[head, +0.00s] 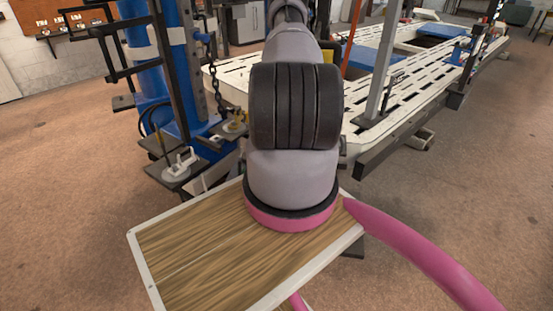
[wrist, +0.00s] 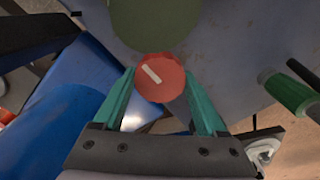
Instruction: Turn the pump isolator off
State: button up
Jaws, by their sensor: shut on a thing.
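The pump isolator appears to be the round red knob (wrist: 167,87) in the middle of the wrist view. A short white bar on its face slants from upper left to lower right. My gripper (wrist: 160,75) has its two teal fingers on either side of the knob and is shut on it. In the head view my own arm hides the knob and the gripper.
A larger dull green round part (wrist: 155,22) sits just above the knob. A green handle (wrist: 287,94) stands to the right, and blue metal (wrist: 60,125) fills the left. In the head view, the slotted white frame bench (head: 378,88) extends behind my arm, with a blue post (head: 178,60) at left.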

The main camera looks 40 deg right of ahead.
dwell(0.3)
jog(key=o, duration=1.3)
notch_tip(320, 180, up, 11)
jog(key=shift+f, duration=0.1)
